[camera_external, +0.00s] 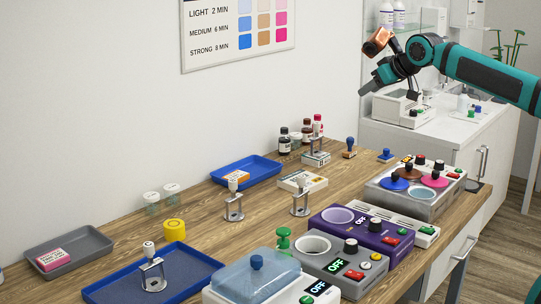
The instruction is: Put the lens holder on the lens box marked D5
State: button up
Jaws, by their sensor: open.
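Several small metal lens holders with white knobs show. One holder (153,273) stands in the front blue tray, one (234,207) stands on the wood near the middle, and another (300,198) stands to its right. A fourth holder (316,148) stands on a small box (315,159) at the back. Other small boxes are a white and orange box (302,182) on the table, an orange and white box (237,176) in the rear blue tray, and a pink box (53,259). Markings, including D5, are too small to read. My gripper (387,89) is open and empty, high above the far end.
Front blue tray (200,262), rear blue tray (262,166) and grey tray (92,242) lie on the table. Devices with pots, including a purple one (365,235), line the front right edge. Dark bottles (284,142) stand near the wall. Bare wood (265,215) shows mid-table.

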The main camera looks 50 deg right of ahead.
jog(key=s+a+f+t, duration=0.2)
jog(key=s+f, duration=0.1)
jog(key=s, duration=0.5)
jog(key=s+a+f+t, duration=0.1)
jog(key=s+f+t, duration=0.2)
jog(key=s, duration=0.6)
jog(key=s+a+f+n+t+y, duration=0.1)
jog(key=s+f, duration=0.3)
jog(key=s, duration=0.5)
jog(key=shift+s+a+f+t, duration=0.15)
jog(key=shift+a+f+t, duration=0.15)
jog(key=shift+a+t, duration=0.45)
